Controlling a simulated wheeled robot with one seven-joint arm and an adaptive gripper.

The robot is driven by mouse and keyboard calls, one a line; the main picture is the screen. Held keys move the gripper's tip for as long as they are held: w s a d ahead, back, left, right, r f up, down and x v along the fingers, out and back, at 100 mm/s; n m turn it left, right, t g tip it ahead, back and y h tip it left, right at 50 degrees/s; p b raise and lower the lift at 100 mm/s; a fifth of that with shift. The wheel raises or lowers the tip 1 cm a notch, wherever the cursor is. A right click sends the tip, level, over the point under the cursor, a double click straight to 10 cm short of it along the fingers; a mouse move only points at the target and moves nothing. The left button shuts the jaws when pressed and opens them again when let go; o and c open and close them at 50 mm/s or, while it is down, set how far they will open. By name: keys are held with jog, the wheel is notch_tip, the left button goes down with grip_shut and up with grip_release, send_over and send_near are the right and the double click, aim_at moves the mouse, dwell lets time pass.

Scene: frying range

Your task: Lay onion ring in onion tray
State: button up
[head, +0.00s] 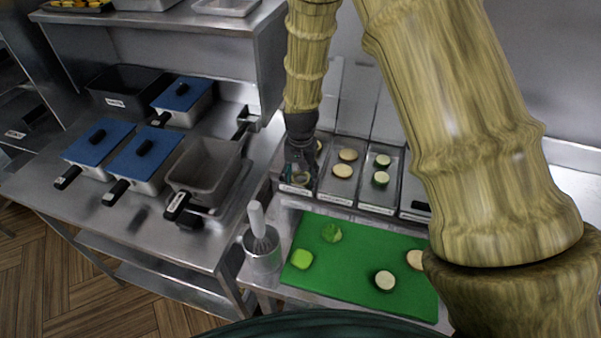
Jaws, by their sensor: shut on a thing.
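My gripper (299,170) points down over the leftmost tray (296,190) of a row of narrow labelled trays. The fingers are closed on a small pale ring-like thing (301,178), which looks like the onion ring; it shows only in part between the dark fingers. I cannot tell whether it touches the tray floor. A pale round piece (318,146) lies farther back, just right of the gripper. The label on this tray is too small to read, so I cannot confirm that it is the onion tray.
The adjacent tray (341,201) holds pale round slices; the tray beyond holds green-edged slices (381,179). A green board (350,285) in front carries several food pieces. Fryer baskets and blue-lidded containers (97,142) stand farther left.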

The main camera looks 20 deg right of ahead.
jog(key=shift+w+f, duration=0.25)
jog(key=o, duration=0.4)
jog(key=shift+w+f, duration=0.1)
jog(key=shift+w, duration=0.05)
jog(key=o, duration=0.5)
jog(key=shift+c, duration=0.2)
jog(key=shift+r, duration=0.25)
notch_tip(320, 180, up, 12)
jog(key=shift+f, duration=0.15)
